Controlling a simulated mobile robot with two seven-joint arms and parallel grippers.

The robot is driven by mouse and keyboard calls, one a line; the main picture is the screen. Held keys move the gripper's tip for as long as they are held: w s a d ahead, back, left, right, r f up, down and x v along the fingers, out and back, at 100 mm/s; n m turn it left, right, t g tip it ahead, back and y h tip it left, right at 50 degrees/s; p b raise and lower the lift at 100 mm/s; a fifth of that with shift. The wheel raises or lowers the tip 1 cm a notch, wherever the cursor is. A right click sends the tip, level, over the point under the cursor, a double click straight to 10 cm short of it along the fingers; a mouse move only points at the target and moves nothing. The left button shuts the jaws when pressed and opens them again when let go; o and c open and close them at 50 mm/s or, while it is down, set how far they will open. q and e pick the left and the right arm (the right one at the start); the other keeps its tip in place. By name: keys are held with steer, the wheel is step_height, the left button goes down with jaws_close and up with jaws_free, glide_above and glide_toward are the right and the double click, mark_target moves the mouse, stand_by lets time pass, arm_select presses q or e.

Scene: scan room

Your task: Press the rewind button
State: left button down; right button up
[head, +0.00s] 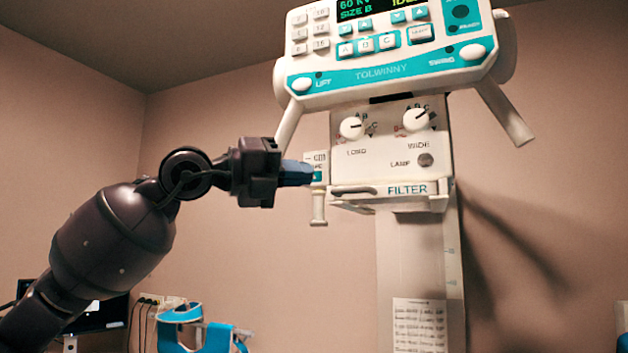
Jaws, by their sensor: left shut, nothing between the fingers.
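The white and teal control panel (392,45) of the machine is at the top of the head view, with its upper edge cut off. It carries several small keys, a lit display, a white LIFT button (302,85) and a white SWING button (472,52). I cannot read a rewind label on any button. My left gripper (302,173) is shut and empty, its blue fingertips pointing right. It appears left of the lower box (400,145), below the panel; I cannot tell whether it touches anything. My right gripper is not in view.
The lower box has two white dials (417,119), a LAMP knob (425,160) and a FILTER drawer (392,190). White handles stick out below the panel on both sides. A pale column (415,250) stands beneath. Blue straps (190,330) are at the lower left.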

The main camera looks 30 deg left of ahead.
arm_select(q)
steer(key=s+b, duration=0.1)
steer(key=s, duration=0.2)
steer(key=shift+s+d, duration=0.1)
steer(key=shift+s, duration=0.2)
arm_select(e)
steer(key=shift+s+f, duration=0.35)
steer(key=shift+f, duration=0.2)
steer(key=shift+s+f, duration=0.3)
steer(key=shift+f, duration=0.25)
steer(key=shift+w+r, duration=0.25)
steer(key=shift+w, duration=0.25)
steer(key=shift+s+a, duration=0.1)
